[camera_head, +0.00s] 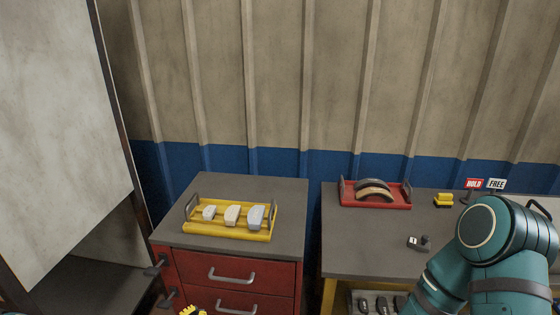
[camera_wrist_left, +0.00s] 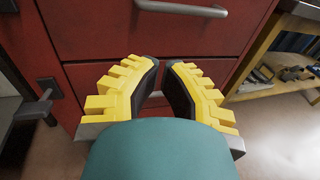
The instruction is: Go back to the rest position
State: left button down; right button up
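My left gripper (camera_head: 192,311) shows only as yellow finger tops at the bottom edge of the head view. In the left wrist view its two yellow fingers with dark pads (camera_wrist_left: 163,64) stand apart, with nothing between them, in front of the red drawer cabinet (camera_wrist_left: 100,28). My right arm (camera_head: 490,240) fills the lower right of the head view, over the right workbench; its gripper is not visible. Curved brake shoes (camera_head: 374,187) lie in a red tray (camera_head: 400,204) at the back of that bench.
A yellow tray (camera_head: 215,229) with three pale blocks stands on the cabinet top (camera_head: 280,190). The workbench (camera_head: 350,240) holds yellow blocks (camera_head: 443,200), HOLD (camera_head: 474,184) and FREE (camera_head: 496,184) signs and a small dark-and-light part (camera_head: 418,242). Drawer handles (camera_head: 231,276) stick out.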

pick_arm(q)
jog(key=s+d+m+g+h, duration=0.4)
jog(key=d+m+g, duration=0.1)
jog(key=d, duration=0.3)
jog(key=s+d+m+g+h, duration=0.3)
jog(key=s+d+m+g, duration=0.2)
jog(key=d, duration=0.3)
jog(key=s+d+m+g+y, duration=0.1)
jog(key=s+m+g+y, duration=0.65)
jog(key=s+m, duration=0.6)
jog(key=shift+w+d+r+m+t+y, duration=0.1)
jog(key=shift+w+r+m+t+y, duration=0.3)
jog(key=shift+m, duration=0.7)
jog(key=shift+w+r+m+t+y, duration=0.15)
jog(key=shift+r+m+t, duration=0.45)
jog(key=shift+m, duration=0.45)
jog(key=shift+w+d+r+m+t+y, duration=0.15)
jog(key=shift+r+m+t+y, duration=0.2)
jog(key=shift+r+m, duration=0.55)
jog(key=shift+a+f, duration=0.1)
jog(key=shift+f, duration=0.15)
